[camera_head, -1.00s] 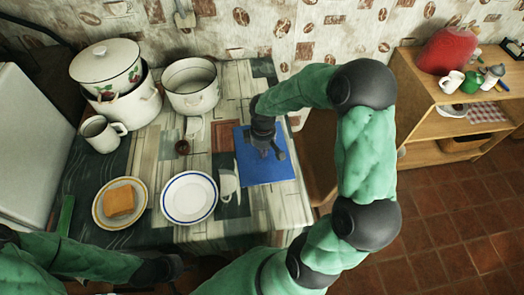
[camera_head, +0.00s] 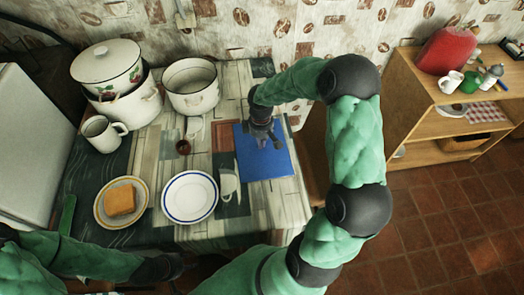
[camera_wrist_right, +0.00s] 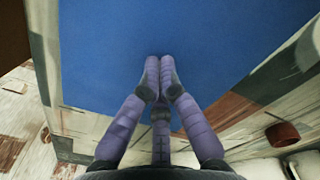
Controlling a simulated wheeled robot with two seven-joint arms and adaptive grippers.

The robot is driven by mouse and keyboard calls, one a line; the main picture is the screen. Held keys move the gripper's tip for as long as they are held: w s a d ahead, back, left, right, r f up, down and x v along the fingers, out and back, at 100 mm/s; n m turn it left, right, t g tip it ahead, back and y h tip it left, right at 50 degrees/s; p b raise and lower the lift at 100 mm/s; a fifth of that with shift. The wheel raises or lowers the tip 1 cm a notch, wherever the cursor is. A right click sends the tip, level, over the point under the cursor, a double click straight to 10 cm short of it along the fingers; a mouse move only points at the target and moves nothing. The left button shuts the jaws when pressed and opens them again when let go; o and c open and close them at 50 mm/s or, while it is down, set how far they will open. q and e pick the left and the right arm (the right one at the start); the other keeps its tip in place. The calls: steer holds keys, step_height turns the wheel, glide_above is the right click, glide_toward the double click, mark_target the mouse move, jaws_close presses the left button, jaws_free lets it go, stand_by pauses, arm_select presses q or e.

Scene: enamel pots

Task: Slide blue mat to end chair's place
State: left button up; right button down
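The blue mat (camera_head: 277,166) lies flat at the right end of the table (camera_head: 222,226), near its right edge. It fills much of the right wrist view (camera_wrist_right: 220,45). My right gripper (camera_head: 268,142) points down over the mat's middle. In the right wrist view its fingertips (camera_wrist_right: 159,62) are together with nothing between them, at or just above the mat; contact is unclear. My left gripper (camera_head: 172,266) is low by the table's front edge, and its fingers are unclear. A brown wooden piece (camera_head: 316,160) beside the table's right end may be the chair, mostly hidden by my arm.
A white cup (camera_head: 229,184) and a blue-rimmed plate (camera_head: 189,198) stand left of the mat. A plate with bread (camera_head: 120,201), a mug (camera_head: 102,134), an open pot (camera_head: 192,87) and a lidded pot (camera_head: 108,62) are further left.

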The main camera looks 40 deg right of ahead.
step_height(320, 180, up, 7)
steer(key=p, duration=0.6)
stand_by(0.3)
steer(key=shift+f, duration=0.1)
stand_by(0.4)
